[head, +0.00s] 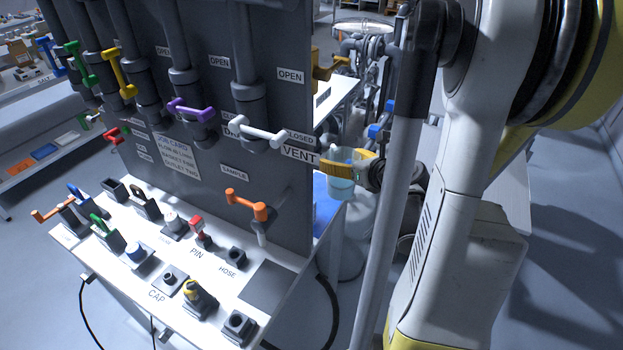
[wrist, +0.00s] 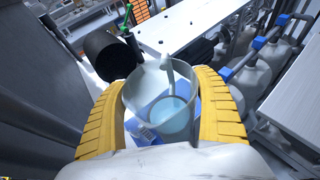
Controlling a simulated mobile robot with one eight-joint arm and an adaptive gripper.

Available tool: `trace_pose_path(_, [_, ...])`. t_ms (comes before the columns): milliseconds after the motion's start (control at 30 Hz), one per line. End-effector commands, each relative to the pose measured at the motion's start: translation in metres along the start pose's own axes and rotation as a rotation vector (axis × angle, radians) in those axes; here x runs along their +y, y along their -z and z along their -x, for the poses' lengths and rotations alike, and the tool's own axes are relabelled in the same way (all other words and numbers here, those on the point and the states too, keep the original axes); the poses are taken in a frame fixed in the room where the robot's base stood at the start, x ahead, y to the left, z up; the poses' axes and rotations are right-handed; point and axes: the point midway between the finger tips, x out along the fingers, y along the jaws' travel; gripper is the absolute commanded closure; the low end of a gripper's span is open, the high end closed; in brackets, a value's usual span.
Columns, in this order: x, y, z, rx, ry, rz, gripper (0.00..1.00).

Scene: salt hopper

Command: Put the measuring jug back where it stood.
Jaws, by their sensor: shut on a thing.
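The measuring jug (head: 341,186) is a translucent pale cup with light blue liquid inside. My gripper (head: 332,164) is shut on it and holds it up beside the right edge of the grey valve panel. In the wrist view the jug (wrist: 147,92) sits between the two yellow fingers of my gripper (wrist: 162,82). Its open mouth and the blue liquid (wrist: 170,118) show from above. The jug looks roughly upright. A flat dark grey square (head: 268,288) lies bare on the white shelf (head: 215,312). Where the jug stood is not marked.
The grey panel (head: 225,130) carries several coloured valve handles, including an orange SAMPLE handle (head: 247,205) and a white VENT handle (head: 256,132). Small fittings crowd the shelf, among them a yellow-topped one (head: 198,297). A blue surface (head: 326,205) lies below the jug.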

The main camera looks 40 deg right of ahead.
Motion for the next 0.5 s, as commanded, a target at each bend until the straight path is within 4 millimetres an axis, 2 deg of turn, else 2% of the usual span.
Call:
trace_pose_path(133, [-0.003,0.005,-0.021,0.0,-0.002,0.002,0.59])
trace_pose_path(400, [-0.013,0.018,-0.098,0.0,-0.002,0.002,0.59])
trace_pose_path(500, [-0.016,0.02,-0.118,0.0,-0.002,0.001,0.59])
